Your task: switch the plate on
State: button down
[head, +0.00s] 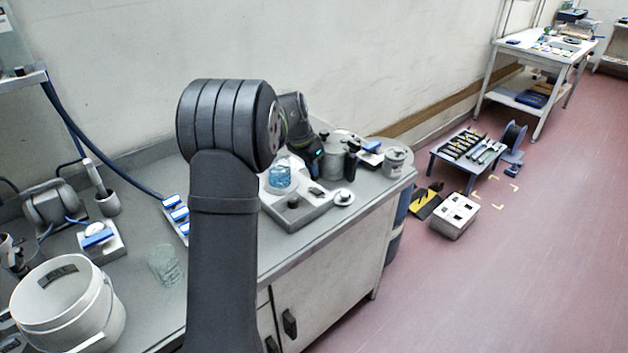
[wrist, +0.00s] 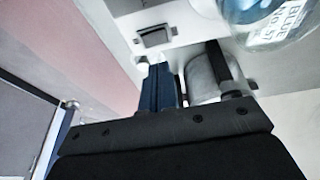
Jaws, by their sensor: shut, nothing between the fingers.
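The hot plate (head: 312,210) is a pale grey unit on the bench, with a dark knob (head: 293,202) on it. My gripper (wrist: 160,68) is shut and empty. Its fingertips appear just below the switch in the wrist view, apart from it.
A grey cylinder (wrist: 206,78) is close beside my fingers. A small white dish (head: 343,198) sits right of the plate and a pale tin (head: 397,161) near the bench's right end. An empty glass (head: 165,265) and white bucket (head: 68,305) stand left.

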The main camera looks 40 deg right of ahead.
aim_at(320, 192)
jog(key=v, duration=0.8)
jog(key=shift+r, duration=0.3)
jog(key=shift+a, duration=0.1)
jog(key=shift+s, duration=0.65)
jog(key=x, duration=1.3)
jog(key=shift+s+a, duration=0.1)
jog(key=shift+a, duration=0.35)
jog(key=shift+f, duration=0.5)
